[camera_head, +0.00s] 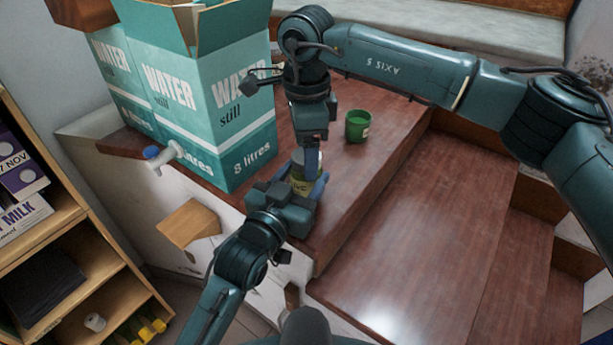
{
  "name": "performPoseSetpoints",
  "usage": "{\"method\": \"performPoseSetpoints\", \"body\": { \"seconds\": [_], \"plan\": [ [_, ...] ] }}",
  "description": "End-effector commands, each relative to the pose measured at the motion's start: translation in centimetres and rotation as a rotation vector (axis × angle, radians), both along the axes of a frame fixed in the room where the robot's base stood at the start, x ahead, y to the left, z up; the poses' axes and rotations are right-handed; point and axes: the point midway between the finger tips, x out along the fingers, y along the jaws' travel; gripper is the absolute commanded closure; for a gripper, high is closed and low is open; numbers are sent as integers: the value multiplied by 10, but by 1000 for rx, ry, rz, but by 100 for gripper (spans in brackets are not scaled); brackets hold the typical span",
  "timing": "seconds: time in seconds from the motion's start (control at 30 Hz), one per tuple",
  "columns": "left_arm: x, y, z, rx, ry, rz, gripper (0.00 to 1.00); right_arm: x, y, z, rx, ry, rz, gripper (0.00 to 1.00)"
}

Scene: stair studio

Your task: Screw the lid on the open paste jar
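My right gripper (312,162) points straight down over the jar's top. A greyish rounded part (298,158) shows beside its finger; I cannot tell whether this is the lid or the jar's upper part. The jar's mouth is hidden behind the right gripper, and I cannot tell how far its fingers are apart.
A green cup (357,126) stands behind and right of the jar. Large teal water boxes (215,125) fill the platform's left side. A white and blue handled item (163,156) sticks out at the front edge. The platform (375,165) drops to a lower step (430,230) on the right.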

Motion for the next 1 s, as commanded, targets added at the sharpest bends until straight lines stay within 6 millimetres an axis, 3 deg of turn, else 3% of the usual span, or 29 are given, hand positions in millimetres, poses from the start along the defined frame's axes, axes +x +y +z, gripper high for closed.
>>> {"method": "performPoseSetpoints", "body": {
  "seconds": [0.5,0.87,0.9,1.0],
  "plan": [
    [0,0,0,1,0,0,100,0,0,68,0,-3,0,29],
    [0,0,0,1,0,0,100,0,0,75,0,0,0,29],
    [0,0,0,1,0,0,44,0,0,75,0,0,0,29],
    [0,0,0,1,0,0,36,0,0,75,0,0,0,29]
  ]
}}
